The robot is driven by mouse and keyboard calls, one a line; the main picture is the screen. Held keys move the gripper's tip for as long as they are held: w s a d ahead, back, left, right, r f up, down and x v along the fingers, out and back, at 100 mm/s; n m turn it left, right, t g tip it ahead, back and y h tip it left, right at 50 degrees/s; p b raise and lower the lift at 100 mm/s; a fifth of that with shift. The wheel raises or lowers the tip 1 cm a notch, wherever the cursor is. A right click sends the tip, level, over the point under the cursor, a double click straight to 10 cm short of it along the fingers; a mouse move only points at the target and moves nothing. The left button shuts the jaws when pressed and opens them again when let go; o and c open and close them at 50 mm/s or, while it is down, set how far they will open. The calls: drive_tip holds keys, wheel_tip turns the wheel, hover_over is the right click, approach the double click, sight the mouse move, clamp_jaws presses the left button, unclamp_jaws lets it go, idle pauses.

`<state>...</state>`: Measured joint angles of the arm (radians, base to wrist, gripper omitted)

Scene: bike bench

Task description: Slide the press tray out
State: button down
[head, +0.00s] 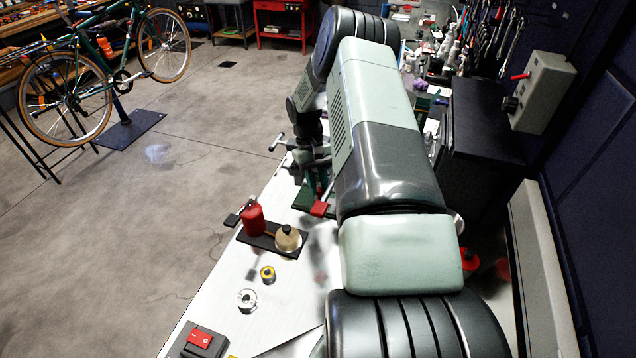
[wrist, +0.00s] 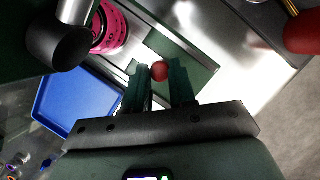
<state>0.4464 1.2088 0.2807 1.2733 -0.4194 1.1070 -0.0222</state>
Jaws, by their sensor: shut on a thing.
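In the wrist view, my gripper (wrist: 160,82) has its two green fingers on either side of a small round red knob (wrist: 160,70) and is shut on it. The knob sits at the near edge of a flat green and grey piece (wrist: 196,72), which looks like the press tray; the fingers partly hide where they join. In the head view, a green base (head: 305,201) of what looks like the press stands on the bench, with a red-ended lever (head: 319,208) beside it. My arm covers most of the press there, and my fingertips cannot be made out.
In the wrist view, a pink ring-shaped part (wrist: 112,28) and a dark cylinder (wrist: 60,45) are close at upper left. A blue tray (wrist: 72,103) lies left. In the head view, a dark tray (head: 258,240) holds a red bottle (head: 253,218) and a tan container (head: 287,238).

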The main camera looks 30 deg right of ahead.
drive_tip(key=w+a, duration=0.6)
drive_tip(key=shift+w+a, duration=0.1)
drive_tip(key=shift+w, duration=0.05)
drive_tip(key=c, duration=0.9)
unclamp_jaws()
drive_tip(key=v, duration=1)
drive_tip(key=shift+w+r, duration=0.2)
drive_tip(key=shift+r, duration=0.15)
